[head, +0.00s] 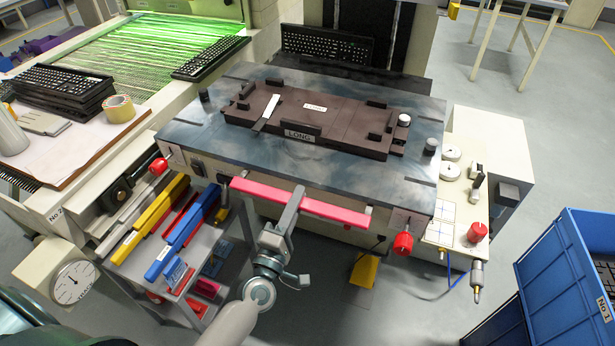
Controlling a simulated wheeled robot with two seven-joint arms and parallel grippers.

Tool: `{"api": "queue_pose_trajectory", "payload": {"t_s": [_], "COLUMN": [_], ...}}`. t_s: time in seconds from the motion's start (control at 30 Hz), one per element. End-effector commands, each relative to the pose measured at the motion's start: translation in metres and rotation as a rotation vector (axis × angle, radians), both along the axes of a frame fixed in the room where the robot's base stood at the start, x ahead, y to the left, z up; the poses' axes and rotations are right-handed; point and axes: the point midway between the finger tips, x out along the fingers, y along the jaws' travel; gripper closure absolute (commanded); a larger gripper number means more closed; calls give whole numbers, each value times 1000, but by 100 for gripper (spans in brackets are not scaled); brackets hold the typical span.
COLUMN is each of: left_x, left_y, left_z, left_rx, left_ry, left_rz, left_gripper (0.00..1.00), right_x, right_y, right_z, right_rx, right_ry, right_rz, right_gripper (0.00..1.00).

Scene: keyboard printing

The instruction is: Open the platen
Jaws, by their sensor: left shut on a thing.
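The platen (400,175) is a dark blue-grey plate on the machine in the middle of the head view. It lies flat, and a dark brown fixture marked LONG (345,139) sits on top of it. A red bar handle (335,209) runs along the machine's front side, held by small brackets near its ends. My left gripper (292,212) is shut on the red handle, a little left of the handle's middle. The gripper's fingers cover part of the bar. My right gripper is not in the view.
Red knobs (403,243) stick out at the front corners. A control panel with a red button (477,232) stands at the right. A blue crate (570,270) is at the lower right. A cart with blue and yellow bars (182,246) is at the front left. Keyboards (65,87) are stacked at the left.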

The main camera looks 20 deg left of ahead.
Motion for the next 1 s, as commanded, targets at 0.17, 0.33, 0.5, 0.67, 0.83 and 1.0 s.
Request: {"api": "queue_pose_trajectory", "payload": {"t_s": [0.17, 0.33, 0.5, 0.67, 0.83, 1.0], "left_x": [-30, -42, -45, -45, -45, -44], "left_y": [1, 1, 1, 1, 1, 1], "left_z": [-2, -1, -2, -3, -3, -1], "left_rx": [0, 0, -1, -1, -1, 0], "left_ry": [5, 2, 3, 4, 4, 2], "left_rz": [-1, -1, 0, -1, -1, 0], "left_gripper": [100, 100, 100, 100, 69, 69], "right_x": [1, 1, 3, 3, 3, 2], "right_y": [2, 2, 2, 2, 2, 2], "right_z": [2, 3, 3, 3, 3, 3], "right_rx": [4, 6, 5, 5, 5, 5], "right_ry": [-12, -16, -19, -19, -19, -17], "right_rz": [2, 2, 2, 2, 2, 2], "right_gripper": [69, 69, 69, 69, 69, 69]}}
